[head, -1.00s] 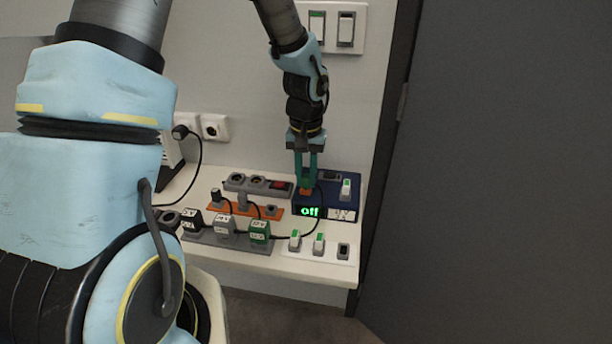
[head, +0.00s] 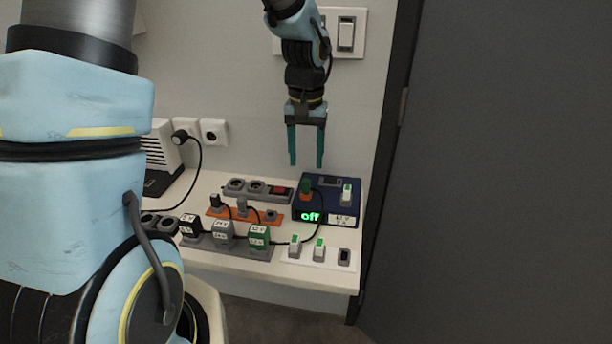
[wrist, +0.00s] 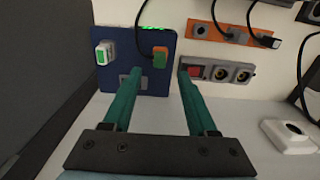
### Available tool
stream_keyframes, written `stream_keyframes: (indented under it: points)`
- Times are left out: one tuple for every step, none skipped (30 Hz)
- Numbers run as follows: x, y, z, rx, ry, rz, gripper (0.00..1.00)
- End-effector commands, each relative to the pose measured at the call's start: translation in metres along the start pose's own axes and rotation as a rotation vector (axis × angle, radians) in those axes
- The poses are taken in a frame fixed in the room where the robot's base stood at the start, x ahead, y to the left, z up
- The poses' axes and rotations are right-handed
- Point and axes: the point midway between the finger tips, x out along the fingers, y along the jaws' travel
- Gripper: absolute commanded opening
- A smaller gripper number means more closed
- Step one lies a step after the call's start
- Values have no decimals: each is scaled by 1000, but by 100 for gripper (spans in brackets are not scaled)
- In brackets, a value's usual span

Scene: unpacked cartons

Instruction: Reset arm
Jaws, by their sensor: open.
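My gripper (head: 306,162) has two teal fingers and is open and empty. In the head view it hangs above the blue power box (head: 345,186), clear of it. The box display reads "off" in green. A plug with a green body and orange base (head: 306,188) sits on the box's left side, with a cable running from it. In the wrist view my gripper (wrist: 153,105) points toward the blue box (wrist: 158,82), and the orange-and-green plug (wrist: 160,58) lies ahead between the fingers, apart from them.
On the white table (head: 200,259) are a grey socket strip with a red switch (head: 280,190), an orange strip (head: 225,214) and a grey strip with several adapters (head: 200,243). A white switch panel (head: 333,258) lies in front. A dark panel (head: 490,170) stands right.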

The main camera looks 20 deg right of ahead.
Motion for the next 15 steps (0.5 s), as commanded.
stream_keyframes:
  points:
    - [-8, 0, -1, 0, 5, 0, 58]
    - [-13, 0, 0, -1, 4, 0, 58]
    - [-19, 0, 0, -1, 3, 0, 58]
    - [-23, 0, 0, -1, 2, 0, 58]
    - [-26, 0, -1, -1, 3, 0, 58]
    - [-30, 0, 0, 0, 2, 0, 58]
    - [-32, 0, 0, 0, 1, 0, 58]
    - [-34, 0, 0, 0, 1, 0, 58]
    - [-36, 0, 0, 0, 1, 0, 58]
    - [-37, 0, 0, 0, 0, 0, 58]
    - [-38, 0, 0, 0, 0, 0, 58]
    - [-38, -2, 1, -3, 0, 0, 58]
    - [-38, -6, 2, -9, 2, 0, 58]
    - [-38, -12, 4, -17, 3, -1, 58]
    - [-37, -23, 8, -32, 6, -2, 58]
